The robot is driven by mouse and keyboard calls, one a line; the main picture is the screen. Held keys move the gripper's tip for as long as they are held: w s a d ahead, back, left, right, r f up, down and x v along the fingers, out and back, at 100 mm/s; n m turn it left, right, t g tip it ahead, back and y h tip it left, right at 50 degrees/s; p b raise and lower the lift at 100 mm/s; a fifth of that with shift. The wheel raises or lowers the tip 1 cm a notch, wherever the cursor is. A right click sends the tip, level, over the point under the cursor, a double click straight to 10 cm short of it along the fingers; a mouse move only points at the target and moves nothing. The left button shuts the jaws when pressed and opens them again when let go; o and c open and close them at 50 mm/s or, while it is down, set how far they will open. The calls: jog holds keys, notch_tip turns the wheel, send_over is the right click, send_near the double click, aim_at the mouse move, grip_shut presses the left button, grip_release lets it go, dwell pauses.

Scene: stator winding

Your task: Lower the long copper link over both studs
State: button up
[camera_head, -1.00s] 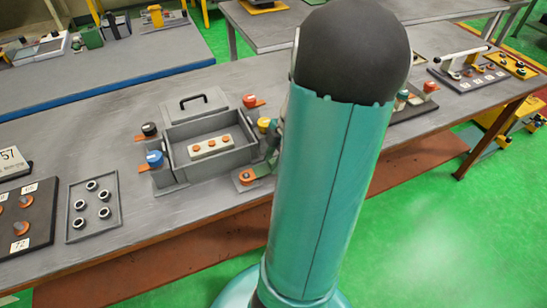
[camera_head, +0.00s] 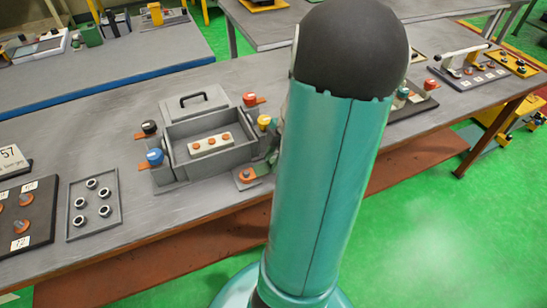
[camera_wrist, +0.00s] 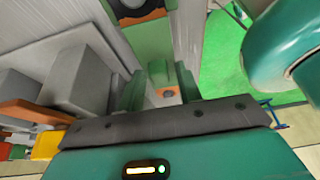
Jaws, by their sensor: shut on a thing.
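In the head view my arm hides most of the gripper, at the right side of an open grey box (camera_head: 243,156). A copper tab with a round fastener (camera_head: 246,175) lies at the box's front right corner. I cannot tell which studs are the two meant, or whether the link touches them.
Black (camera_head: 149,127), blue (camera_head: 155,157), red (camera_head: 250,99) and yellow (camera_head: 264,121) knobs surround the box. A pale block (camera_head: 211,144) with orange discs lies inside. A tray of rings (camera_head: 73,236) stands left. Bare bench lies between tray and box.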

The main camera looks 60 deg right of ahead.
aim_at(273, 160)
jog(key=shift+f, duration=0.3)
jog(key=o, duration=1.1)
jog(key=shift+r, duration=0.1)
jog(key=shift+r, duration=3.4)
